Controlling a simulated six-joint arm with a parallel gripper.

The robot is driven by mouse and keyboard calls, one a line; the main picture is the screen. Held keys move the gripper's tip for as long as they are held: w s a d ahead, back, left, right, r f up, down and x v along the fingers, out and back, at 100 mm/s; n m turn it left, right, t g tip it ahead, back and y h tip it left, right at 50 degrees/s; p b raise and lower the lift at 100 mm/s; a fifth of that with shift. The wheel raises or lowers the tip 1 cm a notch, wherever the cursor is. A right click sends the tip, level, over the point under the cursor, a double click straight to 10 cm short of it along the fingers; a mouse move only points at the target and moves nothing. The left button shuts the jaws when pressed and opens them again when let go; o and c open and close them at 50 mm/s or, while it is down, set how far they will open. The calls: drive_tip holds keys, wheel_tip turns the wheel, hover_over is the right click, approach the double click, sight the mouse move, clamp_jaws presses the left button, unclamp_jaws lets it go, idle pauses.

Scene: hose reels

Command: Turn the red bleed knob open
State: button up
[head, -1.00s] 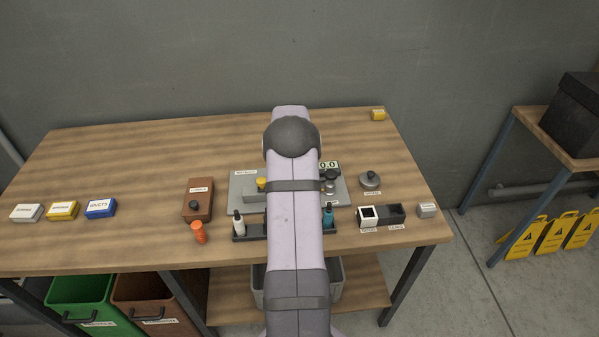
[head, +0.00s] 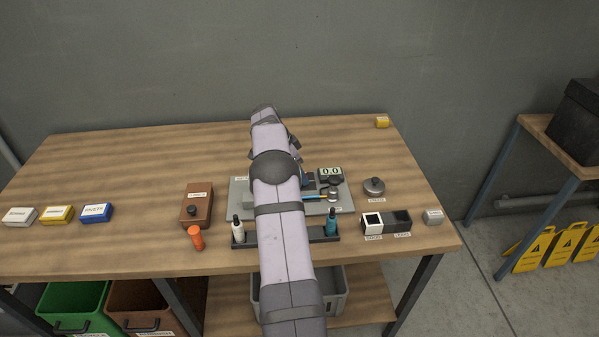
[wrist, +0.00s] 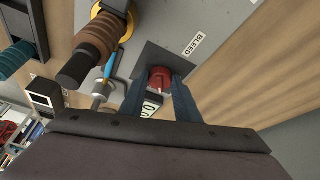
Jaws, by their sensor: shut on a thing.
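The red bleed knob (wrist: 160,77) shows in the wrist view on a dark square plate, with a "BLEED" label (wrist: 193,44) beside it. My gripper (wrist: 159,90) has its two blue-grey fingers on either side of the knob, shut on it. The knob's turned position is hard to read, as the fingers cover its sides. The grey base plate (head: 334,208) of the rig shows on both sides of my arm.
In the wrist view a brown ribbed handle (wrist: 93,45) and a blue rod stand close left of the fingers. In the head view a bottle rack (head: 316,238) is in front, a brown box (head: 197,200) left, and a grey round weight (head: 374,187) right.

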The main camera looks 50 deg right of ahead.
drive_tip(key=shift+m+p, duration=0.5)
drive_tip(key=shift+m, duration=0.1)
drive_tip(key=shift+w+m+g, duration=0.1)
drive_tip(key=shift+m+g, duration=0.2)
drive_tip(key=shift+m, duration=0.1)
drive_tip(key=shift+y, duration=0.3)
drive_tip(key=o, duration=1)
drive_tip(key=shift+o, duration=0.2)
drive_tip(key=shift+r, duration=0.1)
drive_tip(key=v, duration=0.7)
drive_tip(key=shift+b, duration=0.3)
